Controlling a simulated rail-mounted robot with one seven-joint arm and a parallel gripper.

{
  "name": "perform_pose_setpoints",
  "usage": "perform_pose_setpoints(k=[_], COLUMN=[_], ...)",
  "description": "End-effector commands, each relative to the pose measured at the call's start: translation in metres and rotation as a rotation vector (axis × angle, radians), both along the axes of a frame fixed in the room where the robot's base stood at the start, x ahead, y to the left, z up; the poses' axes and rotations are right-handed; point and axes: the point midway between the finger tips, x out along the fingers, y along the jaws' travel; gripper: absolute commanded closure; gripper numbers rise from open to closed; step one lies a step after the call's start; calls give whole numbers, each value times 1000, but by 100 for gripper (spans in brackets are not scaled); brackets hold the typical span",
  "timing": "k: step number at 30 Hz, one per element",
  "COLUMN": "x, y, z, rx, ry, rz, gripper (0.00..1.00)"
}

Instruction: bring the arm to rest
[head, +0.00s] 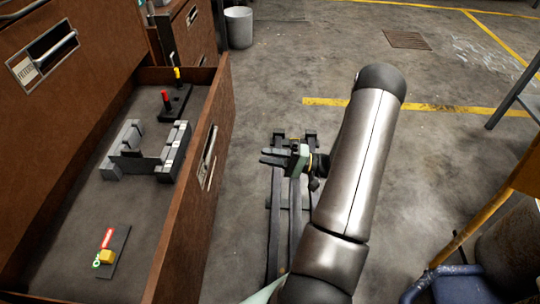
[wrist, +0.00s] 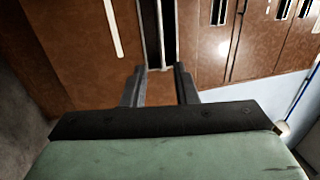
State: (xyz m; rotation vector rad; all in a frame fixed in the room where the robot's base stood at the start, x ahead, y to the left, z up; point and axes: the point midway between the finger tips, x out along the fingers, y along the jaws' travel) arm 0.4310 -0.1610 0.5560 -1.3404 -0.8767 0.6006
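My arm reaches forward from the bottom of the head view, bends at a dark elbow and ends at my gripper (head: 273,157). The gripper sits above my rail, to the right of the open drawer, with its fingers pointing left toward the drawer's front. In the wrist view my gripper (wrist: 158,72) shows two dark fingers apart, with a gap between them and nothing held. Brown cabinet fronts lie beyond the fingertips. Part of the wrist is hidden behind the upper arm in the head view.
The open brown drawer (head: 205,170) holds grey blocks (head: 172,152), a plate with red and yellow knobs (head: 178,103) and a small plate with a yellow block (head: 107,257). A bin (head: 238,27) stands behind. A blue object (head: 450,284) is at lower right.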

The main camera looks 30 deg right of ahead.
Motion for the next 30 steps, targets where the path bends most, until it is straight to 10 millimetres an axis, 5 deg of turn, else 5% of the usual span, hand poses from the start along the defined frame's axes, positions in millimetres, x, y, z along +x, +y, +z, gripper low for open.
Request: perform_pose_setpoints(k=[13, 16, 22, 27, 30], x=[0, 0, -18, -67, -98], y=[1, 10, 86, 150, 170], z=[1, 17, 111, 195, 239], rx=[-1, -18, -197, -523, -752], ry=[0, 19, 212, 443, 545], rz=[2, 46, 376, 662, 751], gripper=[74, 74, 74, 74, 74])
